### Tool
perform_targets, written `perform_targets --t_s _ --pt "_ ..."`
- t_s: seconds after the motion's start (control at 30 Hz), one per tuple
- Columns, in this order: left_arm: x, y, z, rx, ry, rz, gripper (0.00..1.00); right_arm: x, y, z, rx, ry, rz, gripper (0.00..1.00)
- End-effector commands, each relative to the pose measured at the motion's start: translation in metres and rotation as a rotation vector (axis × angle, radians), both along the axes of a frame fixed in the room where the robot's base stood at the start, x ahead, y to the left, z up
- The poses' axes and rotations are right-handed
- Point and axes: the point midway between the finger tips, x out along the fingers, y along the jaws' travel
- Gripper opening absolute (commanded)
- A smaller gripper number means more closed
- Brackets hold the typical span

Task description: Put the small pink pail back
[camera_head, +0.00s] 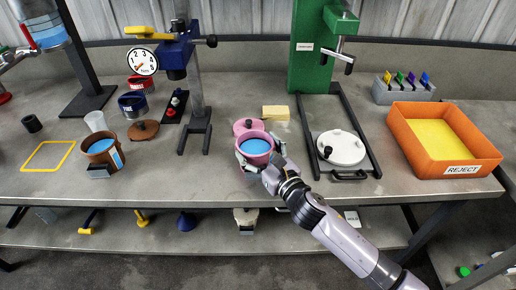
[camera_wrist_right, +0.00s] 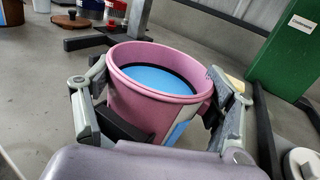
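The small pink pail (camera_head: 256,159) has blue contents and stands near the front edge of the bench in the head view. In the right wrist view the pail (camera_wrist_right: 150,103) fills the middle, with a pale label on its side. My right gripper (camera_head: 258,158) has one finger on each side of the pail, and is closed around its wall. In the wrist view the fingers (camera_wrist_right: 158,118) flank the pail; whether it touches the bench is hidden. A pink lid (camera_head: 246,125) lies just behind the pail.
A blue press (camera_head: 178,52) and a green press (camera_head: 311,60) stand behind. A brown pail (camera_head: 103,153) is at left, near a yellow outlined square (camera_head: 48,155). A yellow block (camera_head: 276,113) lies behind the pail.

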Motion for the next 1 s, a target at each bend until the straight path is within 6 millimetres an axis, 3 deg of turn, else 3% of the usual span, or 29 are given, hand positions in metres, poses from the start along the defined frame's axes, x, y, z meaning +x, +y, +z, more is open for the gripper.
perform_targets --t_s 0.17,0.57,1.0 --pt "0.0 0.0 0.0 0.0 0.0 -0.001 0.0 0.0 0.0 0.0 0.0 0.001 0.0 0.91" --pt "0.0 0.0 0.004 0.0 0.0 -0.001 0.0 -0.001 -0.001 0.004 -0.001 0.0 0.0 0.92" --pt "0.0 0.0 -0.002 -0.001 0.0 -0.002 0.0 -0.075 -0.043 0.001 -0.002 0.002 0.001 0.92"
